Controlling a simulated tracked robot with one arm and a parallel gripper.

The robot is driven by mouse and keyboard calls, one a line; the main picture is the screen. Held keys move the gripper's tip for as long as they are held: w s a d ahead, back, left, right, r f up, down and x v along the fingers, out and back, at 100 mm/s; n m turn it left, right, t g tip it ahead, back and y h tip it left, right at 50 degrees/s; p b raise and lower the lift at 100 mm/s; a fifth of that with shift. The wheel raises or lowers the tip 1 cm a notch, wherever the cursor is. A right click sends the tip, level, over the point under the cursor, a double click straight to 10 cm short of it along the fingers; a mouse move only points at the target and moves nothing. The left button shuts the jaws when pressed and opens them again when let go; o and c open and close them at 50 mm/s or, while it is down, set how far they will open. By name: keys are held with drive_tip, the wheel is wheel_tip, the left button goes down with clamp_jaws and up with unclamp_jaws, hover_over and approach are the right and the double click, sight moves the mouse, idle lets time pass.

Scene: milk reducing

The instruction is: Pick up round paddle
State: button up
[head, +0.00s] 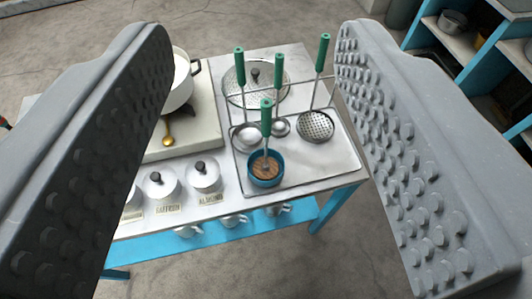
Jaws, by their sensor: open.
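My gripper (254,45) is open and empty, with its two grey studded fingers wide apart at the left and right of the view. Between and beyond them, several green-handled metal utensils stand at a small rack on a tray. The right one (315,126) has a round perforated head. Two others have rounder heads, one at the left (247,137) and a smaller one in the middle (280,127). The front utensil (266,118) stands upright in a blue cup (252,181) with a brown round surface inside. I cannot tell for sure which is the round paddle.
The metal tray (330,160) sits at the table's right. A lidded pan (243,95) is behind the rack. A white pot (181,85) and a gold spoon (167,138) are at left. Lidded jars (203,176) line the front; cups hang below. Blue shelves (480,50) stand right.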

drive_tip(key=shift+c, duration=0.7)
drive_tip(key=w+a+f+y+p, duration=0.1)
drive_tip(key=w+a+f+y, duration=0.1)
drive_tip(key=w+a+f, duration=0.7)
drive_tip(key=m+t+h+p, duration=0.1)
drive_tip(key=m+h+p, duration=0.25)
drive_tip(key=h, duration=0.45)
approach(264, 123)
drive_tip(key=shift+m, duration=0.35)
drive_tip(key=shift+b+x, duration=0.75)
drive_tip(key=shift+x, duration=4.8)
